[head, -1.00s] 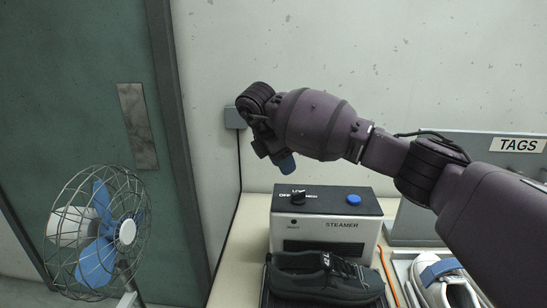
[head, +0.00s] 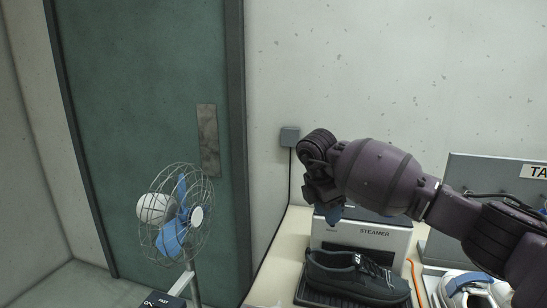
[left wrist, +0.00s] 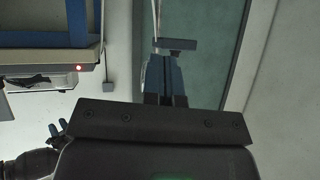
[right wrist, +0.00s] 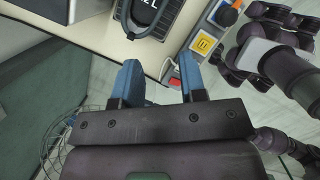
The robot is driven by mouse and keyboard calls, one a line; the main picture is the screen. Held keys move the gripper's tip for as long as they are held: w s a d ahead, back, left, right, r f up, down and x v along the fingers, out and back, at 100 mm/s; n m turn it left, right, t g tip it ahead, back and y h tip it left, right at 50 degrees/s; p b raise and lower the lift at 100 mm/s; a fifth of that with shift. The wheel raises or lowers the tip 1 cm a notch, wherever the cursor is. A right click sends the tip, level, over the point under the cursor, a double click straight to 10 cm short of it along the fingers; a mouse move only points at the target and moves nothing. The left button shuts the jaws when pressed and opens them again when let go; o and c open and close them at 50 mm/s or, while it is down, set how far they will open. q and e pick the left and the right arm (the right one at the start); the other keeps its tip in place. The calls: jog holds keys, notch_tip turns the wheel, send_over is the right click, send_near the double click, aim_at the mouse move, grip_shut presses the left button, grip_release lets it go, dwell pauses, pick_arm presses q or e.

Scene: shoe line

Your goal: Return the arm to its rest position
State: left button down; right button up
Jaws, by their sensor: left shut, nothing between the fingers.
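My right arm reaches in from the right in the head view. Its gripper (head: 333,212) points down in front of the steamer (head: 375,233), covering part of it. In the right wrist view, the right gripper's blue fingers (right wrist: 163,85) stand apart with nothing between them. My left gripper (left wrist: 164,80) shows only in the left wrist view; its fingers are together and hold nothing. A dark shoe (head: 350,272) sits on a black tray in front of the steamer.
A wire-cage fan (head: 180,212) stands left of the bench (head: 290,245), before a green door (head: 150,130). A white shoe with a blue band (head: 465,285) lies at right, near the tag box (head: 470,180). The right wrist view shows a yellow button box (right wrist: 203,44).

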jog(key=s+a+f+n+g+y, duration=0.1)
jog(key=s+a+f+n+y, duration=0.1)
jog(key=s+a+f+y, duration=0.25)
jog(key=s+a+f+n+y, duration=0.25)
jog(key=a+f+y, duration=0.2)
jog(key=a, duration=0.35)
jog(key=s+a+r+t+y, duration=0.3)
jog(key=s+a+r+y, duration=0.25)
jog(key=y, duration=0.55)
jog(key=d+r+m+t+h, duration=0.1)
jog(key=d+m+t+h, duration=0.4)
jog(key=d+m+t, duration=0.85)
jog(key=s+d+f+m+t+h, duration=0.1)
jog(key=s+d+f+m+h, duration=0.2)
jog(key=d+f+m+h, duration=0.7)
jog(key=s+d+f+m+g+h, duration=0.45)
jog(key=s+d+f+g, duration=0.3)
jog(key=s, duration=0.45)
jog(key=s+d+f+n+g+y, duration=0.1)
jog(key=s+f+g, duration=0.15)
jog(key=s, duration=0.45)
jog(key=s+d+f+n+g, duration=0.15)
jog(key=s+g, duration=0.25)
jog(key=s, duration=0.4)
jog(key=w+f+t, duration=0.7)
jog(key=f+t, duration=0.1)
jog(key=f, duration=0.2)
jog(key=shift+w+a+f+y, duration=0.25)
jog(key=shift+w+a+y, duration=0.05)
jog(key=shift+w+y, duration=0.15)
